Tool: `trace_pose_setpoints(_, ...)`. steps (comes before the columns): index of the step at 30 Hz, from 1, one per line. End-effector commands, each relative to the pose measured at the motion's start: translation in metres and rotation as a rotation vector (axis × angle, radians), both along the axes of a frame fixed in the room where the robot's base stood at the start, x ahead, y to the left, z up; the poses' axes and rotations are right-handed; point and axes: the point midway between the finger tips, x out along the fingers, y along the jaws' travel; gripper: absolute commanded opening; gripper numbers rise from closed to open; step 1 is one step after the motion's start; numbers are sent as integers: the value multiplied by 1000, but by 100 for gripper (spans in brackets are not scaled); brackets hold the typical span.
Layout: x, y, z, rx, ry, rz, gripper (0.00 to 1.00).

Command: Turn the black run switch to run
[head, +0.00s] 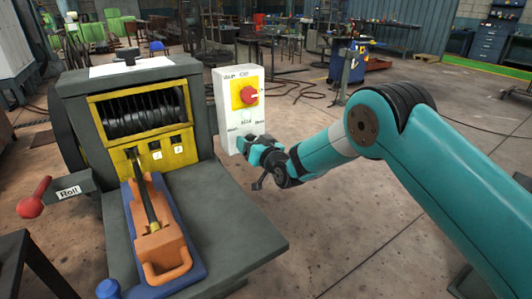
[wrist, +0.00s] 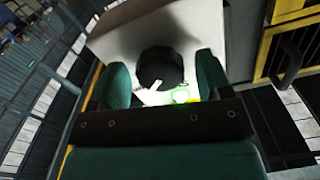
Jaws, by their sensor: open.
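The black run switch (wrist: 160,66) is a round knob on the white control box (wrist: 112,30), seen in the wrist view. A white mark lies at its lower left edge, and a bright green spot (wrist: 182,94) shows beside it. My gripper (wrist: 164,76) is open, with one teal finger on each side of the knob. I cannot tell whether the fingers touch it. In the head view my gripper (head: 250,147) is at the lower front of the white box (head: 228,115) and hides the black switch. The switch's setting is not readable.
A red knob on a yellow plate (head: 237,90) sits higher on the box. To the left stands the grey machine with a black drum (head: 145,108), an orange-and-blue slide (head: 160,240) and a red-ended lever (head: 32,205). Open floor lies right of the box.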

Motion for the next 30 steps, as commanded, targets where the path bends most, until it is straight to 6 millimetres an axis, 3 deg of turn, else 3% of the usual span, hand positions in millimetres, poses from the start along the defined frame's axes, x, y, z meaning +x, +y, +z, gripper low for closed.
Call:
trace_pose_setpoints(5, -19, -14, -1, -1, 3, -2, 71)
trace_pose_setpoints(21, -115, -80, -8, 4, 2, -5, 71)
trace_pose_setpoints(30, -138, -95, -2, 1, 0, -3, 71)
